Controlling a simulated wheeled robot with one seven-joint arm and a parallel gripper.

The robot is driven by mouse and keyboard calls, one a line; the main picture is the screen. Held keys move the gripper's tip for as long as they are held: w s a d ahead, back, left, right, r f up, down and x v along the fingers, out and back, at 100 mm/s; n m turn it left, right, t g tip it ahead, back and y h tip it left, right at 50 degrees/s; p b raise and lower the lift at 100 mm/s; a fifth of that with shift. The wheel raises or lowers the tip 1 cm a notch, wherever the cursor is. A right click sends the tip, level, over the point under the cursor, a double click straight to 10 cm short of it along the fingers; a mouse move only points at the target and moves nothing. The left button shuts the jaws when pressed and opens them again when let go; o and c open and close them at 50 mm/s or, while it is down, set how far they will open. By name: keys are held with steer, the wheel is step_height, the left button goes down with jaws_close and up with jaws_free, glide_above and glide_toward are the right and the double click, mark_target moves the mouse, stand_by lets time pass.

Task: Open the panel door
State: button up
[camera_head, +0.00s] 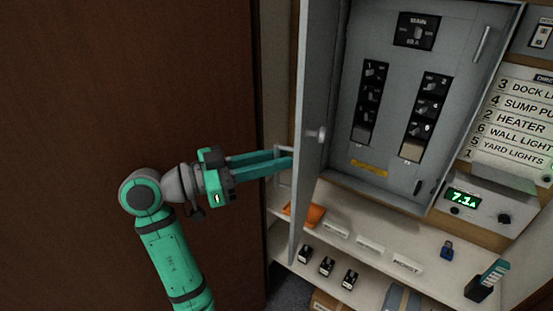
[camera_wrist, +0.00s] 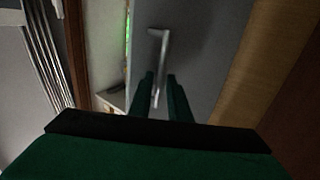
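The grey panel door (camera_head: 312,90) stands swung out to the left of the electrical panel (camera_head: 390,165), seen nearly edge-on in the head view. The panel's breakers are exposed. A small round knob (camera_head: 316,134) is on the door's near face. My gripper (camera_head: 291,159) reaches from the left to the door's outer side, where a pale handle (camera_head: 284,150) shows. In the wrist view the metal handle (camera_wrist: 161,45) stands on the grey door face, its lower part between my two fingers (camera_wrist: 159,82). The fingers are apart, with gaps visible beside the handle; contact is not clear.
A meter box (camera_head: 485,205) and a label directory (camera_head: 515,115) are to the right. A dark brown surface (camera_head: 120,80) fills the left.

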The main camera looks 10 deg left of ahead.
steer(key=v, duration=1)
steer(key=shift+a, duration=0.2)
